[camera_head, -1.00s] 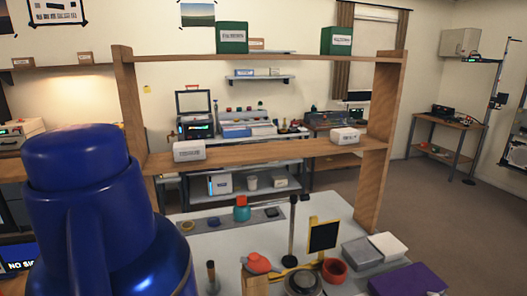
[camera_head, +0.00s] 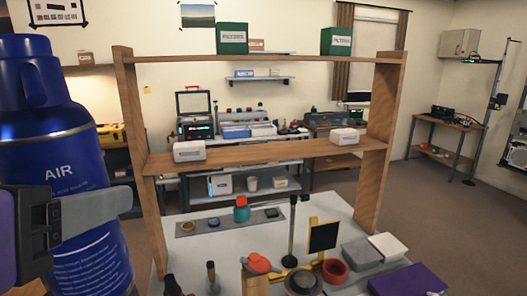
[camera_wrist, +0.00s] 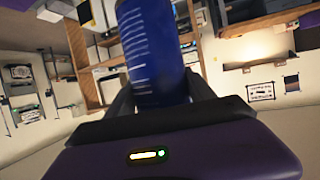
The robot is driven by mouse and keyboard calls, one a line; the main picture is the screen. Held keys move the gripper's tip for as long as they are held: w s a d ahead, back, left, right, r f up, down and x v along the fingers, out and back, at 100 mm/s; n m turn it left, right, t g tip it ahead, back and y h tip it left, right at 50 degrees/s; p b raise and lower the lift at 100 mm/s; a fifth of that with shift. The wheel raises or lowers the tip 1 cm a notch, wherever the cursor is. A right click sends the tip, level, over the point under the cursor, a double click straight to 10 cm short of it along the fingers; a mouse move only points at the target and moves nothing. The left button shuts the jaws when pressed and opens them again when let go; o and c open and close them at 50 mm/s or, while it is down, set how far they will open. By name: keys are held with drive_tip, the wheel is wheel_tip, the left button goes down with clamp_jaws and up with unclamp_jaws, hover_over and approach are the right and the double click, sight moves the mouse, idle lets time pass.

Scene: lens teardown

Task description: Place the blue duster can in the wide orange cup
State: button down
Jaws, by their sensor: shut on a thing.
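The blue duster can (camera_head: 55,150) is large and close at the left of the head view. It has a dark blue cap and a white "AIR" label, and stands nearly upright. My gripper (camera_head: 92,210) is shut on its body, with one grey finger across the front. In the wrist view the can (camera_wrist: 150,55) sits between the two fingers. A red-orange, wide, round cup (camera_head: 335,271) stands on the white table, at lower right of the head view, well apart from the can. It looks like the wide orange cup.
A wooden shelf frame (camera_head: 260,158) stands across the white table (camera_head: 205,250). A thin black post (camera_head: 292,230) and a black panel on a yellow stand (camera_head: 323,236) rise beside the cup. Grey and white boxes (camera_head: 368,253) and a purple box (camera_head: 408,280) lie to its right.

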drive_tip(key=w+a+f+n+y, duration=0.1)
drive_tip(key=w+f, duration=0.3)
drive_tip(key=f, duration=0.3)
drive_tip(key=w+a+f+n+y, duration=0.1)
drive_tip(key=w+f+n+y, duration=0.1)
drive_tip(key=w+f, duration=0.4)
drive_tip(key=w+d+f, duration=0.2)
drive_tip(key=d+f, duration=0.2)
drive_tip(key=f, duration=0.6)
drive_tip(key=w+d+f, duration=0.1)
drive_tip(key=d+f, duration=0.4)
drive_tip(key=f, duration=0.5)
drive_tip(key=s+d+f+m+h, duration=0.1)
drive_tip(key=s+d+f, duration=0.3)
drive_tip(key=d+f, duration=0.9)
drive_tip(key=s+d+f+m+h+b, duration=0.1)
drive_tip(key=s+d+f, duration=0.3)
drive_tip(key=d+f, duration=0.8)
drive_tip(key=d+m+h, duration=0.1)
drive_tip(key=d, duration=0.4)
drive_tip(key=shift+f, duration=0.4)
drive_tip(key=shift+d, duration=0.15)
